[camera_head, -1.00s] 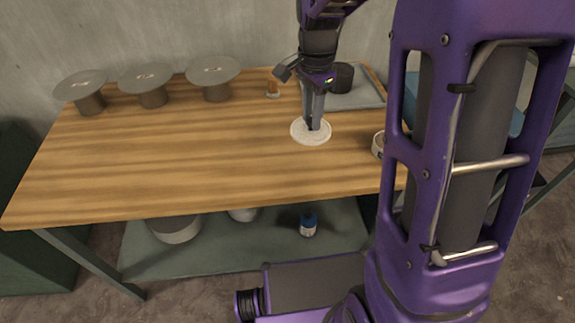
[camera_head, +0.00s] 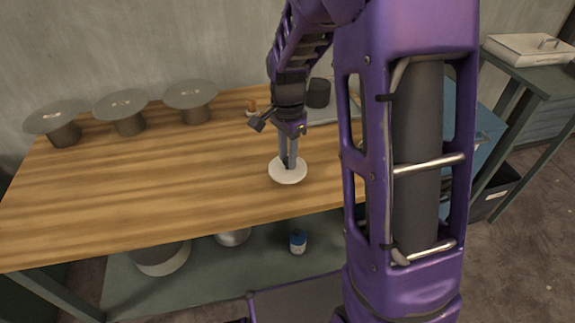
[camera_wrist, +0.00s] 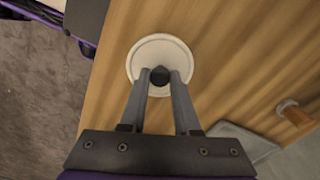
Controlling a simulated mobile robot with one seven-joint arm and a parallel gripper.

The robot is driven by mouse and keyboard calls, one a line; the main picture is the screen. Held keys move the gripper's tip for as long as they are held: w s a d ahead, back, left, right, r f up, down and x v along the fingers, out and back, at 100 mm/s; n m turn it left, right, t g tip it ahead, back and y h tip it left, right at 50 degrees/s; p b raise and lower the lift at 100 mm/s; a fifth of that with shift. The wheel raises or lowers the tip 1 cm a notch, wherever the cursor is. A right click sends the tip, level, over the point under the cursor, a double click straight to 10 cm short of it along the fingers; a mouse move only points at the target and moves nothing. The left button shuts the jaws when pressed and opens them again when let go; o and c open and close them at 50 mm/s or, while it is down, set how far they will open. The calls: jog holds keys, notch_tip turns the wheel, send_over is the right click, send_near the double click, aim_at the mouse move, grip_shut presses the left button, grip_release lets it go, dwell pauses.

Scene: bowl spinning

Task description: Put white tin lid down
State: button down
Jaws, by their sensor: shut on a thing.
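The white tin lid (camera_head: 288,175) is a flat round disc with a dark knob (camera_wrist: 159,76) at its middle. In the head view it is over the front right part of the wooden table (camera_head: 130,190). My gripper (camera_head: 288,164) points down and is shut on the lid's knob. In the wrist view the lid (camera_wrist: 160,48) lies beyond the fingertips of my gripper (camera_wrist: 160,80), close to the table's left edge. I cannot tell whether the lid touches the table top or hangs just above it.
Several grey round-topped stands, one of them the rightmost (camera_head: 192,98), line the back left. A grey tray (camera_head: 336,112) with a dark cup (camera_head: 318,93) is at the back right. A small orange-brown item (camera_head: 251,107) stands beside it. The table's middle and left are clear.

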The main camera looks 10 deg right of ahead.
jog(key=shift+f, duration=1.45)
jog(key=shift+f+b, duration=0.1)
jog(key=shift+b, duration=0.2)
jog(key=c, duration=0.6)
grip_release()
jog(key=shift+c, duration=0.2)
notch_tip(320, 180, up, 12)
jog(key=p, duration=0.2)
jog(key=shift+p, duration=0.3)
jog(key=shift+a+r, duration=0.1)
jog(key=shift+r, duration=0.15)
